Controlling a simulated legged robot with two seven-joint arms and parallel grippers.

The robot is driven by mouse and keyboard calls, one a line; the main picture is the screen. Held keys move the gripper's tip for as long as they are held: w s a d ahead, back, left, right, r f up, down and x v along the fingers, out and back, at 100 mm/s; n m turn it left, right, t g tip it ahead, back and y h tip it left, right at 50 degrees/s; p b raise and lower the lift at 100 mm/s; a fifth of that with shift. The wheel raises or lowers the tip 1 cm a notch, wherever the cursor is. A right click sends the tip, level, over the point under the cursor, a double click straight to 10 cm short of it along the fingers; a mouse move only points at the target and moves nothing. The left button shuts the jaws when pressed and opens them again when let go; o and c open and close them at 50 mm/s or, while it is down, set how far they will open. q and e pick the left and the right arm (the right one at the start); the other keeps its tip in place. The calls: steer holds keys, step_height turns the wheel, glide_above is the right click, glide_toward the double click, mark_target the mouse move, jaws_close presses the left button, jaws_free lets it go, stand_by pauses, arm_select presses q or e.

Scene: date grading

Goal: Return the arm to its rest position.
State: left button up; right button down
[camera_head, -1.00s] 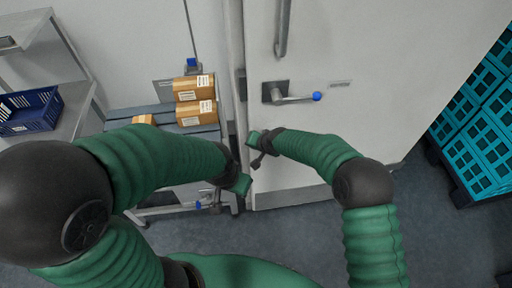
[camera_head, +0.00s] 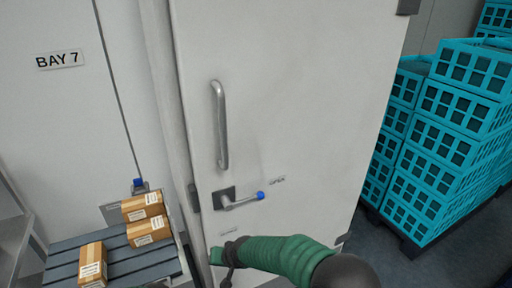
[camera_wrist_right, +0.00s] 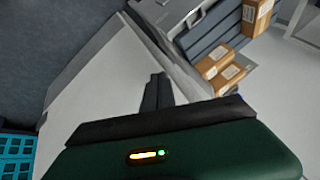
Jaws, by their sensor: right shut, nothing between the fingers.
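My right arm comes in at the bottom of the head view, a green sleeve (camera_head: 280,257) with a dark joint. Its gripper (camera_head: 227,278) is in front of the lower left part of the white door (camera_head: 310,110). In the right wrist view the two dark fingers of this gripper (camera_wrist_right: 157,92) are together with nothing between them. Whether they touch anything is hard to tell. My left gripper is not in view.
The door has a grey pull bar (camera_head: 219,125) and a blue-tipped lever (camera_head: 240,201). Cartons (camera_head: 92,265) lie on a grey slatted surface (camera_head: 55,263) at left. Stacked turquoise crates (camera_head: 437,137) stand at right. Floor shows between door and crates.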

steer(key=s+d+r+h, duration=0.1)
steer(key=s+d+r, duration=0.1)
steer(key=d, duration=0.6)
steer(key=s+d+r+h, duration=0.1)
steer(key=d+r, duration=0.1)
steer(key=d, duration=0.5)
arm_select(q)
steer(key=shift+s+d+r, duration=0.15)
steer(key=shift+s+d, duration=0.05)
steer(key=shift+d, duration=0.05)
arm_select(e)
steer(key=s+d+r+m+g+h, duration=0.1)
steer(key=s+d+r+h, duration=0.1)
steer(key=s+d, duration=1.7)
steer(key=shift+s+d+r+g+h, duration=0.2)
steer(key=shift+s+d+g+h, duration=0.25)
steer(key=shift+d, duration=0.8)
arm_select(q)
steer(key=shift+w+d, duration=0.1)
arm_select(e)
steer(key=shift+w, duration=0.2)
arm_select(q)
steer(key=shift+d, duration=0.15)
arm_select(e)
steer(key=shift+d, duration=0.25)
steer(key=shift+a, duration=0.2)
